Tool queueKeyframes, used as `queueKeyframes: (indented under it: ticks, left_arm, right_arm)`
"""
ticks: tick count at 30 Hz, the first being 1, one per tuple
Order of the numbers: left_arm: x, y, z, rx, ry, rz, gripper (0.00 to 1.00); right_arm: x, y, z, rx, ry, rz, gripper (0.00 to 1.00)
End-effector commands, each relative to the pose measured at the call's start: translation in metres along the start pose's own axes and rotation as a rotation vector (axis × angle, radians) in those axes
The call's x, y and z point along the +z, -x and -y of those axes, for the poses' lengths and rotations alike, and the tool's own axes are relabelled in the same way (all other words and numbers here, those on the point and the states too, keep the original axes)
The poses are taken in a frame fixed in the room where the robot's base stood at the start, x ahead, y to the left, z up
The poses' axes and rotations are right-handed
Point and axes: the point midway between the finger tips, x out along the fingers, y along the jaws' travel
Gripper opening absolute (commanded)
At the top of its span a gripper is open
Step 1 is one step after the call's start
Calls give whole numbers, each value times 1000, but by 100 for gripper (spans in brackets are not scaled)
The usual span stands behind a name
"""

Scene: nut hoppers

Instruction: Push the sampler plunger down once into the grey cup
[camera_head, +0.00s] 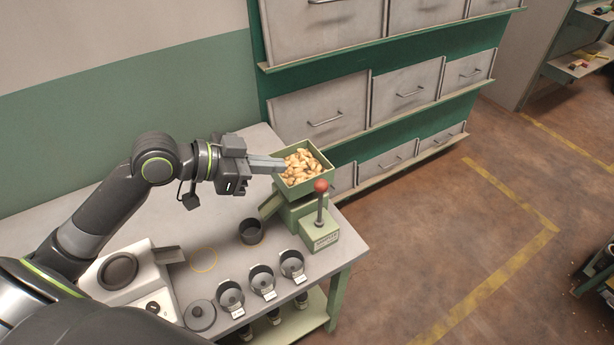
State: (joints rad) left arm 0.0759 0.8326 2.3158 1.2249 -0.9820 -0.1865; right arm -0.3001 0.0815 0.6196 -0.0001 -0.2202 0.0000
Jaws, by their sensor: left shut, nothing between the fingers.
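The sampler is a green device with a hopper (327,156) full of nuts (303,167) on top. Its plunger (320,208) is a grey upright rod with a red knob (321,186), standing on a green block (321,240) in front of the hopper. A green chute (271,205) slopes out to the left of the sampler. A dark grey cup (251,231) stands on the table near the chute's lower end; its inside is too dark to read. My left gripper (283,165) is shut and empty, at the hopper's left edge, left of and above the red knob. My right gripper is not in view.
Three labelled cups (262,284) stand along the table's front, with a round dark lid (200,314) to their left. A white scale-like device (98,280) is at the left. A yellow ring (204,259) marks the bare table (222,262). Drawers (322,113) stand behind.

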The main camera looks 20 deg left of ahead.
Motion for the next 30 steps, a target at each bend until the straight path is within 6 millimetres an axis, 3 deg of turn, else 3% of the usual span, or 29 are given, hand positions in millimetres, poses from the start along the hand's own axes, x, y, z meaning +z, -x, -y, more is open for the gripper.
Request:
queueKeyframes:
  ticks: [21,30]
  left_arm:
    - [-2,-65,-1,4,4,-2,0]
    - [24,-88,-1,2,5,1,0]
  right_arm:
    - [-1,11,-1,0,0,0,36]
    - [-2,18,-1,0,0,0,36]
